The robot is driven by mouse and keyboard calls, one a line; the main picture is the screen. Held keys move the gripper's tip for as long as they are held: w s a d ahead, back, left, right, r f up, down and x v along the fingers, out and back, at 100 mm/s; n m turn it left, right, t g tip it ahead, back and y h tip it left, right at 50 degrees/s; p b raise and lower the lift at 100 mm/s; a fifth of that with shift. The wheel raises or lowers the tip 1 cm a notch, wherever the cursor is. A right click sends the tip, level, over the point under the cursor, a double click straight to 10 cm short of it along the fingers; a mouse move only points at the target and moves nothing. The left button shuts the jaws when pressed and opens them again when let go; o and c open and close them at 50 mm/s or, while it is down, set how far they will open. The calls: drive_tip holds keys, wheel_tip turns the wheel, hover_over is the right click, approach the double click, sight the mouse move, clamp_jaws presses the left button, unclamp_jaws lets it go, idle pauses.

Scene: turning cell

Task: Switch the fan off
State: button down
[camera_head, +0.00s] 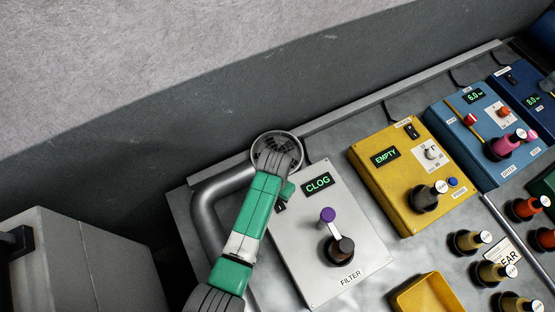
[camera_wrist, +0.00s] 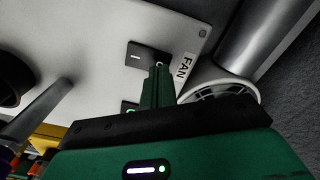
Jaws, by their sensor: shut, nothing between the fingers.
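The fan switch is a small black rocker plate with a white mark (camera_wrist: 137,56), beside the FAN label (camera_wrist: 183,68) on the pale filter panel. In the head view the switch (camera_head: 280,207) shows just beside my gripper at the panel's upper left. My gripper (camera_head: 287,191) is shut and empty; in the wrist view its green fingers (camera_wrist: 159,70) reach over the right end of the switch plate. I cannot tell whether they touch it. The fan's round grille (camera_head: 275,143) on a grey pipe is partly hidden by my arm; its rim shows in the wrist view (camera_wrist: 220,86).
A yellow EMPTY panel (camera_head: 390,185) and a blue panel (camera_head: 465,145) stand to the right. A yellow tray (camera_head: 400,298) lies in front.

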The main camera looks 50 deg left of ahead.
drive_tip(key=shift+f+b, duration=0.5)
drive_tip(key=shift+f, duration=0.3)
wheel_tip(320, 180, up, 7)
drive_tip(key=p, duration=0.7)
drive_tip(key=shift+r, duration=0.15)
idle(0.4)
